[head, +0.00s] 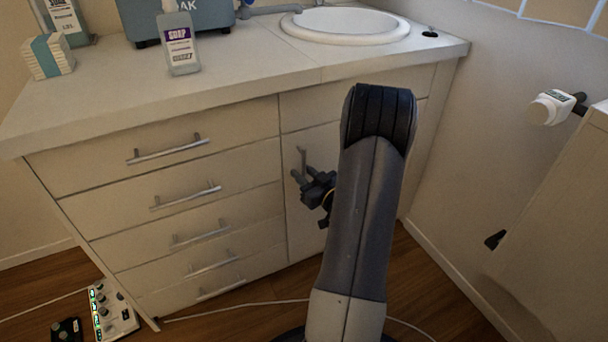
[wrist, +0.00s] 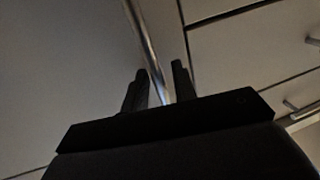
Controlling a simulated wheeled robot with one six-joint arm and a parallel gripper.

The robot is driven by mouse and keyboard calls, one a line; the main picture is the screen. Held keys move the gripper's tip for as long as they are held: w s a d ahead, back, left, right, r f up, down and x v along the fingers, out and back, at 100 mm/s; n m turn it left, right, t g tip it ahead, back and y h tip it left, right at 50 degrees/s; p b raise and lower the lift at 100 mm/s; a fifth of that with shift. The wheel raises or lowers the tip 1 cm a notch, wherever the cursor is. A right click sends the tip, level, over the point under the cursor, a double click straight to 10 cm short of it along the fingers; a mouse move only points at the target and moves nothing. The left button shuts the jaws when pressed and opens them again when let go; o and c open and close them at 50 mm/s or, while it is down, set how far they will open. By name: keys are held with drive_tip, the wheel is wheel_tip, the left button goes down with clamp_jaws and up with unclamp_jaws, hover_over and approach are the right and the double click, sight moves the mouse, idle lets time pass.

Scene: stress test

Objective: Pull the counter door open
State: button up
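The counter door (head: 322,222) is a pale front panel below the sink, right of the drawers, and looks shut. Much of it is hidden behind my arm. Its slim upright metal handle (head: 302,158) is near the door's left edge. My gripper (head: 298,177) is at the handle's lower part. In the wrist view, the handle (wrist: 147,42) runs down between the two dark fingers of my gripper (wrist: 160,72). The fingers are apart, with gaps visible beside the bar; contact is not clear.
Several drawers (head: 190,182) with horizontal handles lie left of the door. A soap bottle (head: 179,42) and a sink (head: 345,25) are on the countertop (head: 240,85). A white cable (head: 235,306) crosses the floor. A wall stands close on the right.

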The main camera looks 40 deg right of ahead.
drive_tip(key=shift+c, duration=0.3)
clamp_jaws()
drive_tip(key=shift+s, duration=0.1)
